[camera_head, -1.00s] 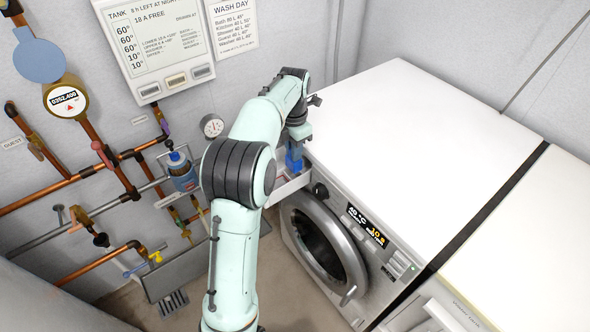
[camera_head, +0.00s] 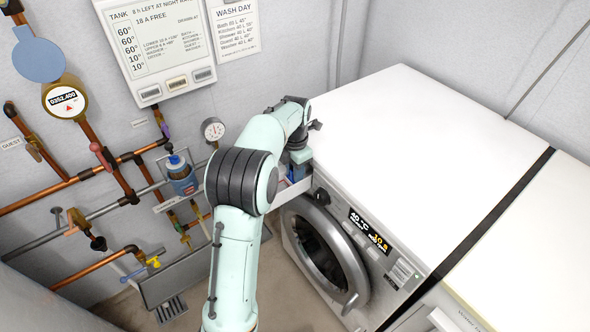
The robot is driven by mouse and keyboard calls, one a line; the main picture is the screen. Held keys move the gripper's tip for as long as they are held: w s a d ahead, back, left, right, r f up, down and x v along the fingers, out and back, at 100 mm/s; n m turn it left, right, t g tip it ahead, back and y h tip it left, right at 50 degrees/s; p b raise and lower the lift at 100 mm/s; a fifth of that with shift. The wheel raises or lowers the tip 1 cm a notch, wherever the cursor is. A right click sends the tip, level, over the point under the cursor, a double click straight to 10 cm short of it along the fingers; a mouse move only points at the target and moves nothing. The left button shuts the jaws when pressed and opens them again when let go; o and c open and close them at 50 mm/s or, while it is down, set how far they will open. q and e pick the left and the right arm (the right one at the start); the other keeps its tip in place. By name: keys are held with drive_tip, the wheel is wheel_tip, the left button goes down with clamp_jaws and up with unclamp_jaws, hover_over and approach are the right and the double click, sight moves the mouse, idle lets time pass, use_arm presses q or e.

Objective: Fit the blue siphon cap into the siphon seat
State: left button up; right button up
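A white drawer (camera_head: 288,194) stands pulled out at the left corner of the washing machine. My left gripper (camera_head: 298,162) reaches down over this drawer, seen from behind and partly hidden by my own wrist. A small piece of blue (camera_head: 293,174), which looks like the blue siphon cap, shows right under the gripper at the drawer. I cannot tell whether the fingers are closed on it or whether it is seated. The siphon seat is not visible; the gripper and arm cover much of the drawer. My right gripper is out of view.
The washing machine (camera_head: 345,235) has a round door and a wide clear white top (camera_head: 400,120). A blue-labelled bottle (camera_head: 181,178) stands on a small wall shelf. Copper pipes, a water meter (camera_head: 65,101) and a dial gauge (camera_head: 213,129) line the left wall.

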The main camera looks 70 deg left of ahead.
use_arm(q)
drive_tip(key=shift+r, duration=0.6)
wheel_tip(320, 180, up, 11)
drive_tip(key=p, duration=0.3)
drive_tip(key=shift+p, duration=0.3)
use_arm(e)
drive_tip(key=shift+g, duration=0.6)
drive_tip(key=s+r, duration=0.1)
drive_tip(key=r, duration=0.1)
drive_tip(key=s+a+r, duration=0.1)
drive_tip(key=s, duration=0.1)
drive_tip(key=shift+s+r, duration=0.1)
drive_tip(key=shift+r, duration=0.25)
